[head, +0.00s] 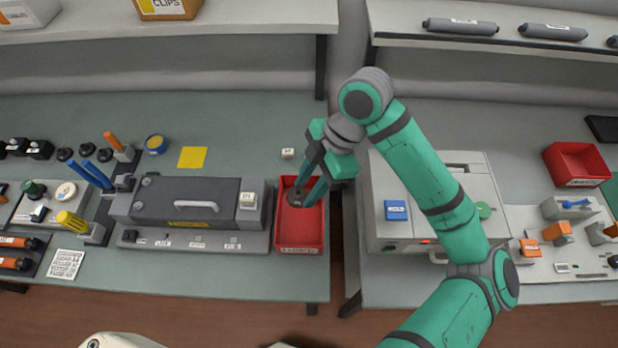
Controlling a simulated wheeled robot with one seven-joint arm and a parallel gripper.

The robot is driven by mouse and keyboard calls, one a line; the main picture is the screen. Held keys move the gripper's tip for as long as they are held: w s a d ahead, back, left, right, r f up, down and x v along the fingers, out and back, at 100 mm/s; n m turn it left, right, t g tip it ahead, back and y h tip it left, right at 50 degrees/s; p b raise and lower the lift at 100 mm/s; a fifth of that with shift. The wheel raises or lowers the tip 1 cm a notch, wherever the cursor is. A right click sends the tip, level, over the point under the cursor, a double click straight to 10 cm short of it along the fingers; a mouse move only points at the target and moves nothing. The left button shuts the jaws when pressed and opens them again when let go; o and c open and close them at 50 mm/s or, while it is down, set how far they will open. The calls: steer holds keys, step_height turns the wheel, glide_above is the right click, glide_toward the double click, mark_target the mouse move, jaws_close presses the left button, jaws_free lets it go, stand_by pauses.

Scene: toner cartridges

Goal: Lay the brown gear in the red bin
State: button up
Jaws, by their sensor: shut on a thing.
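My gripper (309,188) points down over the red bin (300,251) on the left bench. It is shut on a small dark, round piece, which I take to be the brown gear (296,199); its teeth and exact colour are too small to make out. The gear shows against the inside of the bin, towards its back left. I cannot tell whether it touches the bin floor or hangs above it. My fingers cover part of the gear and of the bin's back. The rest of the bin floor that shows is empty.
A dark grey machine (181,209) with a handle stands close at the bin's left. A gap between the benches lies at its right, then a pale printer (381,229). Another red bin (577,163) stands far right. A yellow note (193,157) lies behind the machine.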

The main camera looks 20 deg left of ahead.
steer(key=shift+f, duration=2.45)
steer(key=o, duration=1.1)
steer(key=v, duration=1)
steer(key=shift+r, duration=0.4)
steer(key=shift+d, duration=0.15)
